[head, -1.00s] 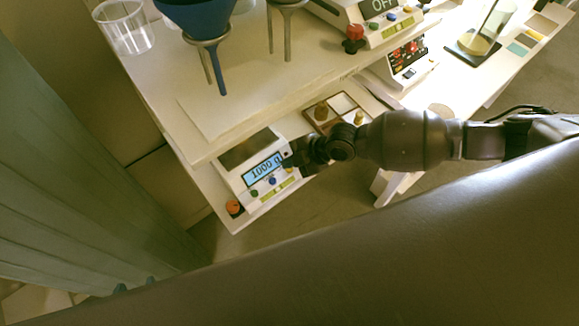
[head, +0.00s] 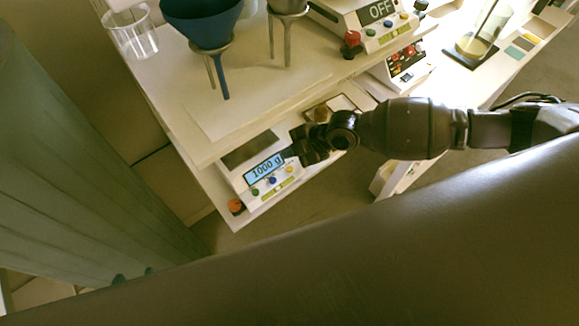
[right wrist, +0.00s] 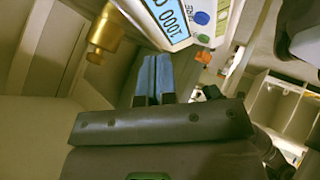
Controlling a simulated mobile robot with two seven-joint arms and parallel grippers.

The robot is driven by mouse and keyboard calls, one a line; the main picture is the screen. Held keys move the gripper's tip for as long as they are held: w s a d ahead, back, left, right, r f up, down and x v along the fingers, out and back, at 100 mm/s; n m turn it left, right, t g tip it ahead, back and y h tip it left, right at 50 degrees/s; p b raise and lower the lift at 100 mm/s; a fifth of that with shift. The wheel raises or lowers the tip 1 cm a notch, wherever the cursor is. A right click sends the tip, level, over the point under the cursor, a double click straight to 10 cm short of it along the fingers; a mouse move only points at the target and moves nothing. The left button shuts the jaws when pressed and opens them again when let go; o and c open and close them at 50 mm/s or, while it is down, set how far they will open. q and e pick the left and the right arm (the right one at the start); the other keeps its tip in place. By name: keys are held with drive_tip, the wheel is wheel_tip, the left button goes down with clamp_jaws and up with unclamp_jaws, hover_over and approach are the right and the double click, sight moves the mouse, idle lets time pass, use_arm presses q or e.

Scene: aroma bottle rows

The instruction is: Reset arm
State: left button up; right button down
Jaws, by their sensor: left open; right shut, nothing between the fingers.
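My right gripper (head: 291,153) comes in from the right in the head view, its tips beside the lower scale's display (head: 265,168), which reads 1000 g. In the right wrist view its blue fingers (right wrist: 153,75) are together with nothing between them. The scale's display (right wrist: 172,18) is just beyond the fingertips in that picture; I cannot tell the exact gap. My left gripper is not clearly seen; a large dark part of my own body fills the bottom of the head view.
The upper shelf holds a glass beaker (head: 131,34), a blue funnel (head: 203,22) on a stand and a scale reading OFF (head: 378,12). A brass piece (right wrist: 105,35) shows in the right wrist view. Open floor (head: 300,200) lies in front of the lower shelf.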

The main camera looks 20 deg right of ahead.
use_arm(q)
drive_tip(key=shift+w+r, duration=0.15)
drive_tip(key=shift+w, duration=0.2)
use_arm(e)
drive_tip(key=s+a+m+t+y, duration=0.1)
drive_tip(key=s+a+m+t, duration=0.3)
drive_tip(key=s+a+m, duration=0.25)
drive_tip(key=s+d+f+m+t+h, duration=0.1)
drive_tip(key=s+d+f+m+h, duration=0.1)
drive_tip(key=s+d+m+h, duration=0.2)
drive_tip(key=s+d+f+m+t+h, duration=0.2)
drive_tip(key=s+d+m+h, duration=0.3)
drive_tip(key=d+m, duration=0.5)
drive_tip(key=s+d, duration=0.2)
drive_tip(key=d, duration=0.3)
drive_tip(key=shift+s+d+f, duration=0.25)
drive_tip(key=shift+d+f, duration=0.05)
drive_tip(key=shift+d, duration=0.05)
use_arm(q)
drive_tip(key=shift+s+f, duration=0.2)
drive_tip(key=shift+s, duration=0.15)
idle(0.9)
drive_tip(key=shift+w, duration=0.1)
idle(0.3)
